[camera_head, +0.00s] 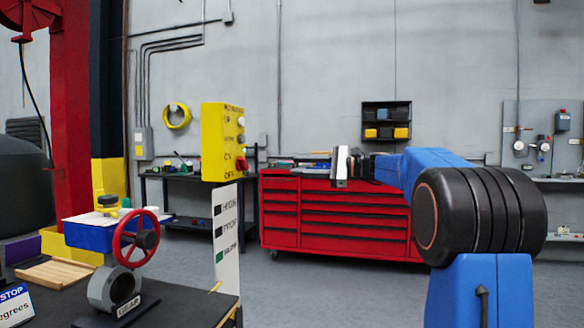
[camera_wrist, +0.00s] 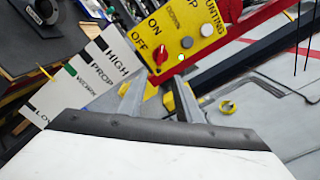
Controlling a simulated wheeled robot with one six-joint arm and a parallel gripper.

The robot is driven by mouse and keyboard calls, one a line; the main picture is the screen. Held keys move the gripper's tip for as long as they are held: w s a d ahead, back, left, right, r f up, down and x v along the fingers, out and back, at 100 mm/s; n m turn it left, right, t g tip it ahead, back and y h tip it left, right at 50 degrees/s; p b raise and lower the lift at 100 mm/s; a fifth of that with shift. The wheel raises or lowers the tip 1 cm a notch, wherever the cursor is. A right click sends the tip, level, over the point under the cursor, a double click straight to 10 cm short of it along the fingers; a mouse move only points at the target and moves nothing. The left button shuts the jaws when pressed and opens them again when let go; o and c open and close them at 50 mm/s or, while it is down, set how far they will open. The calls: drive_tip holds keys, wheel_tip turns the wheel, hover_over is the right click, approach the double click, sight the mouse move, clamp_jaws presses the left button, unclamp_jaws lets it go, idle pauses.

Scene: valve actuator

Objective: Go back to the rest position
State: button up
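My gripper (camera_head: 341,166) is held out to the left at the end of my blue and black arm, in front of the red tool cabinet in the head view. In the wrist view its two fingers (camera_wrist: 157,88) stand apart with nothing between them. The yellow control box (camera_head: 223,142) is to the left of my gripper, clear of it in the head view. In the wrist view the box (camera_wrist: 178,40) shows tilted beyond the fingertips, with a red knob by OFF and a white button. The valve with its red handwheel (camera_head: 136,238) stands on the dark table at lower left.
A white label board (camera_head: 226,226) stands below the control box; it also shows in the wrist view (camera_wrist: 90,72). The red tool cabinet (camera_head: 335,215) is against the back wall. A red column (camera_head: 70,110) stands at left. The grey floor before the cabinet is clear.

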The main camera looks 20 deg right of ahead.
drive_tip(key=shift+s+d, duration=0.1)
idle(0.4)
drive_tip(key=s+a+f+n+g+h, duration=0.3)
drive_tip(key=s+a+f, duration=0.4)
drive_tip(key=s+f, duration=0.35)
drive_tip(key=s+a+f+n+g+h, duration=0.2)
drive_tip(key=s+a+f+n+h, duration=0.15)
drive_tip(key=s+a+f, duration=0.55)
drive_tip(key=s+d+f+n+h, duration=0.2)
drive_tip(key=s+f+n, duration=0.1)
drive_tip(key=s+f, duration=0.4)
drive_tip(key=s+d+f+n+h, duration=0.3)
drive_tip(key=s+f, duration=0.5)
drive_tip(key=s, duration=0.2)
drive_tip(key=s+d+f+n+h, duration=0.3)
drive_tip(key=s+f, duration=0.4)
drive_tip(key=s, duration=0.2)
drive_tip(key=shift+s+f+g, duration=0.2)
drive_tip(key=shift+s+g, duration=0.1)
drive_tip(key=shift+g, duration=0.1)
